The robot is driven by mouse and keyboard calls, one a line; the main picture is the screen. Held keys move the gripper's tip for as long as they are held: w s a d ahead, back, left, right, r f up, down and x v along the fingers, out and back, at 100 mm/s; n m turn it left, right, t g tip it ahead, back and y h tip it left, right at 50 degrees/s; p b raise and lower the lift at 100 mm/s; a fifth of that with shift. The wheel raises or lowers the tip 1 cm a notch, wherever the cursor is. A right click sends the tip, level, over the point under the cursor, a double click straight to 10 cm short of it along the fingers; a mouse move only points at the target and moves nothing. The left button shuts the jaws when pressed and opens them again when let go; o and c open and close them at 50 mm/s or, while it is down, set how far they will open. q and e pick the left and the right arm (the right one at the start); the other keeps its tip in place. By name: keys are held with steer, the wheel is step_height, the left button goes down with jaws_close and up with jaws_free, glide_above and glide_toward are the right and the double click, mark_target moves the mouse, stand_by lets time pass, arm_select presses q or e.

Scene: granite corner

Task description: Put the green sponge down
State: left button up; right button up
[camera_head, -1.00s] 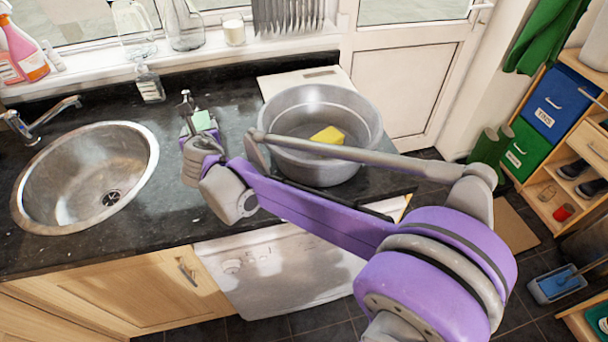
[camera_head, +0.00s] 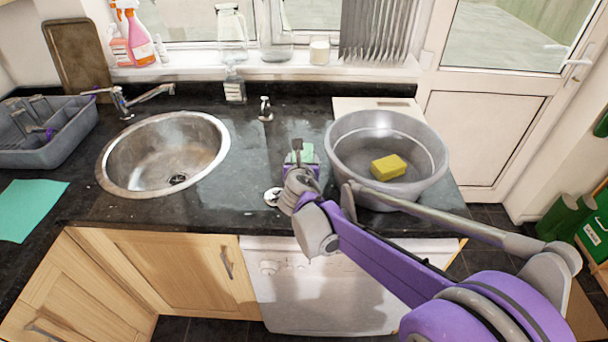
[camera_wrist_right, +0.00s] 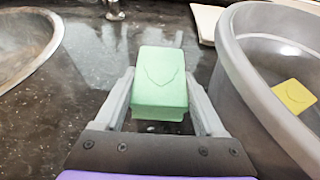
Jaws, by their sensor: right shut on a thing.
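The green sponge (camera_wrist_right: 160,80) is a pale green block in the right wrist view, between the fingers of my right gripper (camera_wrist_right: 162,95). My right gripper is shut on it, over the dark granite counter (camera_head: 235,205) between the round metal sink and the grey basin. In the head view the sponge (camera_head: 306,153) shows small at the tip of my right gripper (camera_head: 303,160), partly hidden by it. I cannot tell whether the sponge touches the counter. My left gripper is not in view.
A grey basin (camera_head: 345,155) holding a yellow sponge (camera_head: 388,167) stands just right of my gripper. The sink (camera_head: 165,150) lies to the left. A small tap-like fitting (camera_head: 265,108) stands behind. A teal cloth (camera_head: 28,208) and grey dish rack (camera_head: 50,140) are far left.

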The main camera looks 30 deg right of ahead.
steer(key=shift+f, duration=2.7)
steer(key=shift+b, duration=0.3)
steer(key=shift+f, duration=0.15)
steer(key=o, duration=1.3)
